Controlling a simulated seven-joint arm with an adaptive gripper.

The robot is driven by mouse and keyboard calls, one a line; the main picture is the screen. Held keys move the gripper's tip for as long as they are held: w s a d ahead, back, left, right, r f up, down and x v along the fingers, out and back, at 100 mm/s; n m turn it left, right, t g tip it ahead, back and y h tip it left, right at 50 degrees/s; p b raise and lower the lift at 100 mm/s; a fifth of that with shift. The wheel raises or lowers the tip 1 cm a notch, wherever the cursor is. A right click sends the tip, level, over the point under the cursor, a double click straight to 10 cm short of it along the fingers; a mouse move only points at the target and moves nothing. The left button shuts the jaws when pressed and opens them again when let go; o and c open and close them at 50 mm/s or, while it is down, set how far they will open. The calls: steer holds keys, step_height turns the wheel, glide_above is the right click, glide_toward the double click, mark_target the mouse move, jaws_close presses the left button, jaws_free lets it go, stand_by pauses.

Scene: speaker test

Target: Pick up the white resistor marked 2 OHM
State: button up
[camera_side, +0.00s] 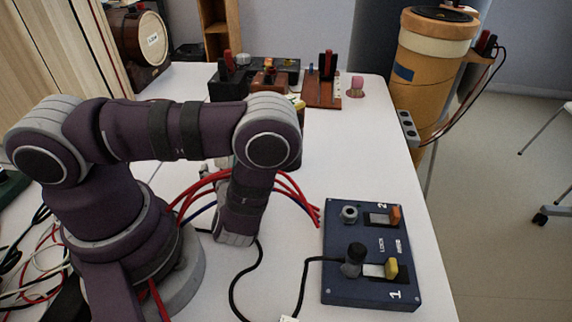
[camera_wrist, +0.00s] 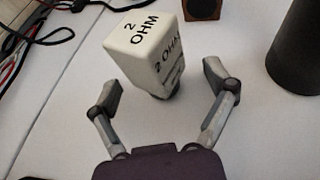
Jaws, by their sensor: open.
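The white resistor block marked 2 OHM (camera_wrist: 140,52) shows in the wrist view, upper middle, standing on the white table with a dark base. Its top and a side carry the lettering. My gripper (camera_wrist: 163,78) is open, with one grey finger on either side of the block's lower part. I see a gap between each finger and the block, and nothing is held. In the side view my arm hangs over the table and hides the resistor and my fingers.
A dark cylinder (camera_wrist: 296,50) stands right of the resistor, and a small brown box (camera_wrist: 202,8) lies beyond it. Cables (camera_wrist: 38,28) lie at left. In the side view, a blue switch box (camera_side: 370,254) sits at right, near the table edge, and several devices (camera_side: 268,82) stand behind.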

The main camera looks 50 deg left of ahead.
steer(key=shift+w+a+f, duration=0.2)
steer(key=shift+a, duration=0.25)
steer(key=c, duration=1.2)
steer(key=shift+c, duration=0.2)
steer(key=shift+r, duration=0.15)
